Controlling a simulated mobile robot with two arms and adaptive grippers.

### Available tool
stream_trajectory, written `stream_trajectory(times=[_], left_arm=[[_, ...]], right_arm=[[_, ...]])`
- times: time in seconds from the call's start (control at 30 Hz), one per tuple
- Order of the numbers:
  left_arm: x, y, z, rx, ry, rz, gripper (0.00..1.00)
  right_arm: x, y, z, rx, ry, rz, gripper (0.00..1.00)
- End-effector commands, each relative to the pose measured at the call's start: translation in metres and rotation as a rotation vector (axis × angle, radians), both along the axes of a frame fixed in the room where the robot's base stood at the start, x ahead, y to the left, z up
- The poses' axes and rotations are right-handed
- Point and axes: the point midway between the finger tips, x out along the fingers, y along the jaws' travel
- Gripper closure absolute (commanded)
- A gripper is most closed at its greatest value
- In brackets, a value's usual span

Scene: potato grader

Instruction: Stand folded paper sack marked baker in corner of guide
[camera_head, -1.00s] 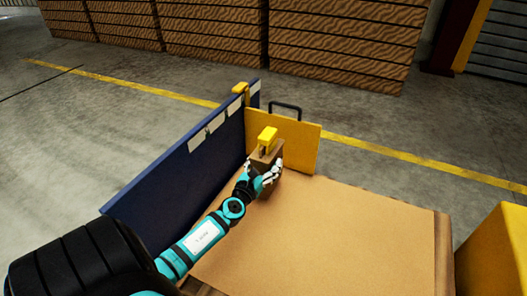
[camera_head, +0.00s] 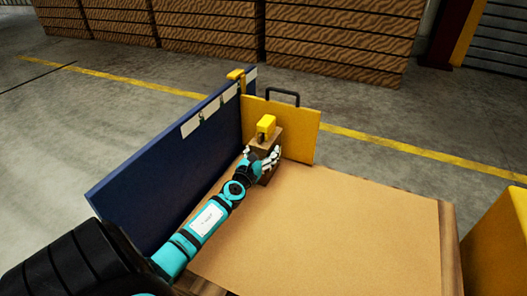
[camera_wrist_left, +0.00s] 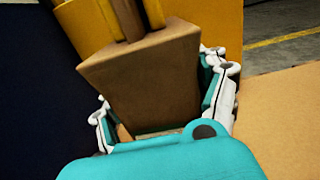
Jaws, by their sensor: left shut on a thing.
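A brown, block-like piece that I take to be the folded paper sack (camera_head: 264,144) stands roughly upright in my left gripper (camera_head: 264,163). A yellow piece (camera_head: 266,124) shows at its top. No baker marking is readable. The guide is a long blue panel (camera_head: 160,155) meeting a yellow panel (camera_head: 303,130) at a corner. The sack is close to that corner, in front of the yellow panel; contact cannot be told. In the left wrist view, the fingers are shut around the brown sack (camera_wrist_left: 145,75), whose lower end is partly hidden. My right gripper is not in view.
A tan tabletop (camera_head: 330,220) is clear to the right of the arm. A black handle (camera_head: 283,93) tops the yellow panel. White labels (camera_head: 192,126) line the blue panel's top. A yellow block (camera_head: 500,245) stands at the right edge; wooden crates (camera_head: 335,45) stand behind.

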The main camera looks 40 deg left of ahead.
Motion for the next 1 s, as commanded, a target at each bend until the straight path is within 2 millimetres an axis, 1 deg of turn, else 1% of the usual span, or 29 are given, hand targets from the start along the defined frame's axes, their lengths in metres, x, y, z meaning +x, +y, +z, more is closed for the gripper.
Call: stream_trajectory(times=[0.03,0.17,0.2,0.3,0.4,0.73,0.87,1.0], left_arm=[[0.001,0.001,0.005,0.002,-0.008,0.002,0.87],[0.001,0.001,0.002,0.002,-0.008,0.002,0.87],[0.0,0.0,-0.001,-0.001,0.0,0.0,0.24],[0.0,0.0,-0.001,-0.001,0.0,0.0,0.11],[0.0,0.0,-0.001,-0.001,0.0,0.0,0.0],[-0.001,-0.001,0.001,0.0,0.001,0.0,0.0],[-0.018,-0.006,0.0,0.0,0.003,0.0,0.0],[-0.046,-0.015,0.0,0.0,0.005,-0.001,0.0]], right_arm=[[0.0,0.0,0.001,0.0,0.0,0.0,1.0],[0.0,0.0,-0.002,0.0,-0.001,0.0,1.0],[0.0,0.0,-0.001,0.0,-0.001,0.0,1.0],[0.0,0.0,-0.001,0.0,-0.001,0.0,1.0],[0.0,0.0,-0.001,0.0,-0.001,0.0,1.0],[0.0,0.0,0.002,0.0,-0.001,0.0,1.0],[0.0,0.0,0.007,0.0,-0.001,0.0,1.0],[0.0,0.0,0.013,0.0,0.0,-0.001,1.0]])
